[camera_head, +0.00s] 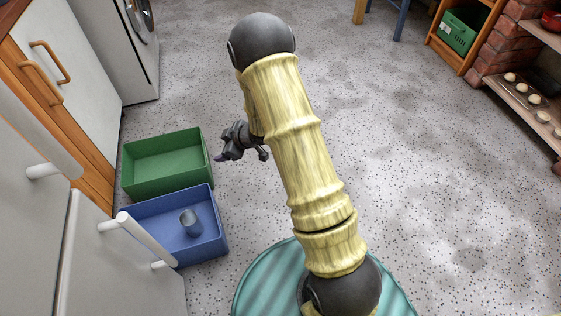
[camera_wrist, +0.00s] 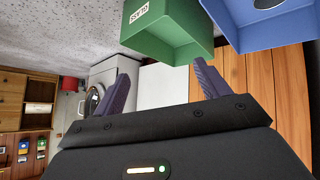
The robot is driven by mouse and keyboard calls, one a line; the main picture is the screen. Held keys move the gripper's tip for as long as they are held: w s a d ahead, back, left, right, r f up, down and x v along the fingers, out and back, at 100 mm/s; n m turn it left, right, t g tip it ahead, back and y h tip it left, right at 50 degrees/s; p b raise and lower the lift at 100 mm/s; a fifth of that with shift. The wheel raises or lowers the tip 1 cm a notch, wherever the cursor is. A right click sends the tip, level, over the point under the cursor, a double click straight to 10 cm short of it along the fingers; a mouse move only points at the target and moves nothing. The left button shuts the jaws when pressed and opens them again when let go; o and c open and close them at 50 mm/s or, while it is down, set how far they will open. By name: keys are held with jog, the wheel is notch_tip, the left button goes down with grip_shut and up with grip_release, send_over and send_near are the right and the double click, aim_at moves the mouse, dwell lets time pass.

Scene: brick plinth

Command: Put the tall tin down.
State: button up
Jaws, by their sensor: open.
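A grey tin (camera_head: 191,222) stands inside the blue crate (camera_head: 215,245) on the floor at the left. It looks upright, with its open-looking top towards the camera. My gripper (camera_head: 222,156) is beside the right end of the green crate (camera_head: 203,155), away from the tin and not touching it. In the wrist view my gripper (camera_wrist: 163,82) has its two purple fingers spread apart with nothing between them. The green crate (camera_wrist: 165,48) and the blue crate (camera_wrist: 262,40) also show there, beyond the fingers. A dark round patch in the blue crate there cannot be made out clearly.
White cabinet fronts with bar handles (camera_head: 140,237) stand close left of the crates. A washing machine (camera_head: 118,50) is at the back left. Brick shelving (camera_head: 500,60) and a wooden shelf with a green box (camera_head: 461,30) stand at the right. The middle floor is clear.

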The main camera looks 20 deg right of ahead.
jog(key=s+d+r+m+h, duration=0.35)
jog(key=d+r, duration=0.25)
jog(key=r, duration=0.2)
jog(key=s+d+r+m+g+h, duration=0.1)
jog(key=s+r+m, duration=0.3)
jog(key=s, duration=0.6)
jog(key=s+d+r+m+g+h, duration=0.1)
jog(key=s+d+r+m+g, duration=0.2)
jog(key=s, duration=0.7)
jog(key=shift+r+m, duration=0.6)
jog(key=shift+m, duration=0.05)
jog(key=shift+h, duration=0.25)
